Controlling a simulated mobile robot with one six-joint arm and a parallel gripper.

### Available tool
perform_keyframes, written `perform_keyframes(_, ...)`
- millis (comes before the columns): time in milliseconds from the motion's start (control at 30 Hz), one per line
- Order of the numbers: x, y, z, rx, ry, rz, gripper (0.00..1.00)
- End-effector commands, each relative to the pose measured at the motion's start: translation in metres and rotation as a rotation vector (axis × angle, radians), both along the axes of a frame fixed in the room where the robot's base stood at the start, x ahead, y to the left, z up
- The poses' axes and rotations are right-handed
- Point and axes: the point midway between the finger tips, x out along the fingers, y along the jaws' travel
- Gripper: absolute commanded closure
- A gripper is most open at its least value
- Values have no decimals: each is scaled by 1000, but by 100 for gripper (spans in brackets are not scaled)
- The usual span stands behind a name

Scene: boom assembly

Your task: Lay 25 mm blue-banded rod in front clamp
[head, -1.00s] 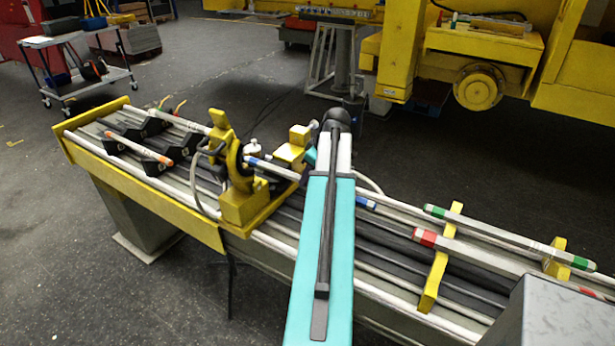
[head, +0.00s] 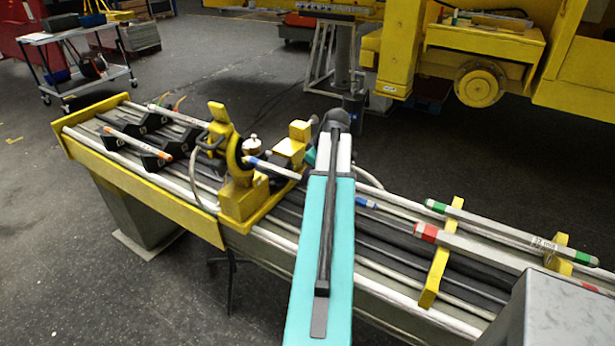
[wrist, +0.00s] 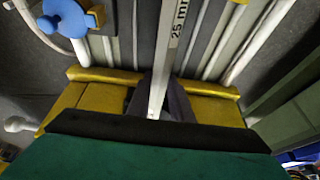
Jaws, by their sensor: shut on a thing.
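The 25 mm rod, pale grey with a blue band (head: 250,161), has its left end at the upright yellow clamp ring (head: 236,150); its right stretch passes behind my arm. A blue band (head: 367,203) shows right of my arm, probably its other end. In the wrist view the rod (wrist: 167,60) shows its "25 mm" mark and runs over a dark block between yellow clamp parts (wrist: 215,105); whether it touches the block I cannot tell. My gripper (wrist: 155,128) is shut on the rod; its fingertips are mostly hidden.
Black V-blocks hold an orange-banded rod (head: 139,143) at the left of the bench. Green-banded (head: 490,230) and red-banded (head: 470,245) rods rest on yellow supports at the right. A yellow block (head: 300,131) and a hose stand close to my gripper.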

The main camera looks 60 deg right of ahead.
Motion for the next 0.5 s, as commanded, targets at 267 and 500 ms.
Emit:
perform_keyframes(267,0,0,-1,-1,-2,0,100)
perform_keyframes(500,0,0,-1,-1,-1,0,59)
